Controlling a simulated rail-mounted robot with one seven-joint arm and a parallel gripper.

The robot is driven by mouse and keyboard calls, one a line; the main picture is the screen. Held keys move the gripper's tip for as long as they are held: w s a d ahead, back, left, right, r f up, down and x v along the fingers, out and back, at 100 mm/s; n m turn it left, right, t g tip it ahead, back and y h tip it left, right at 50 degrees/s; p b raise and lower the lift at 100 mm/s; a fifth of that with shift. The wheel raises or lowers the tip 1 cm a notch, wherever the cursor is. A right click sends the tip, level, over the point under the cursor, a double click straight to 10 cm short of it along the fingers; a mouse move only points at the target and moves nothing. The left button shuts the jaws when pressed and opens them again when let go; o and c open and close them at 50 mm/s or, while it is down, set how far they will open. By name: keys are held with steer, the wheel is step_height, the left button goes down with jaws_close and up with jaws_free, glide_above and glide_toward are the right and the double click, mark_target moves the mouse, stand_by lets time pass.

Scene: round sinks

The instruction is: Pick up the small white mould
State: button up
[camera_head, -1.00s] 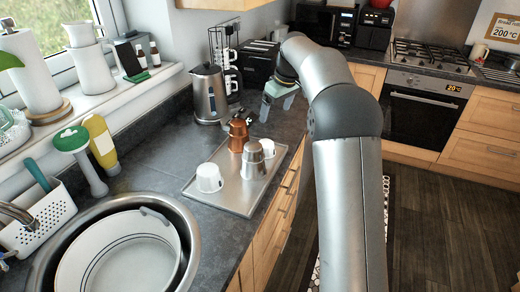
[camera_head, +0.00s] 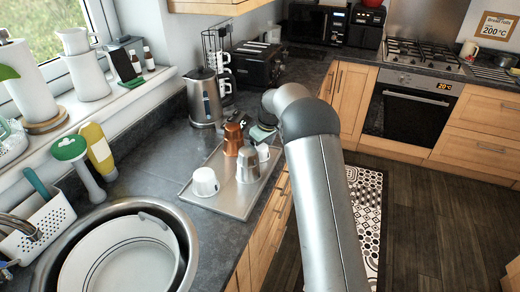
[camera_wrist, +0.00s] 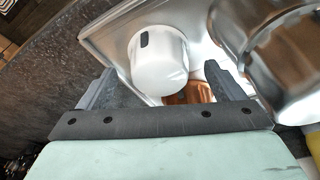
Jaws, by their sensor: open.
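The small white mould (camera_head: 205,182) stands at the near left part of the metal tray (camera_head: 238,205). In the wrist view the white mould (camera_wrist: 158,62) lies ahead of my gripper (camera_wrist: 159,70), between the lines of its two fingers. The fingers are spread and empty. The mould has a small dark mark on its side. In the head view my gripper (camera_head: 262,132) is at the far side of the tray, partly hidden by the metal jug and my arm.
A shiny metal jug (camera_head: 248,165) stands close to the mould's right, and a copper-coloured pot (camera_head: 233,139) behind them. The jug (camera_wrist: 285,60) is near the right finger. A kettle (camera_head: 204,98) is beyond the tray; a round sink (camera_head: 190,235) is at front left.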

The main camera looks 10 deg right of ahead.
steer(key=shift+w+f, duration=0.15)
steer(key=shift+f, duration=0.45)
steer(key=c, duration=1.2)
steer(key=shift+r, duration=0.15)
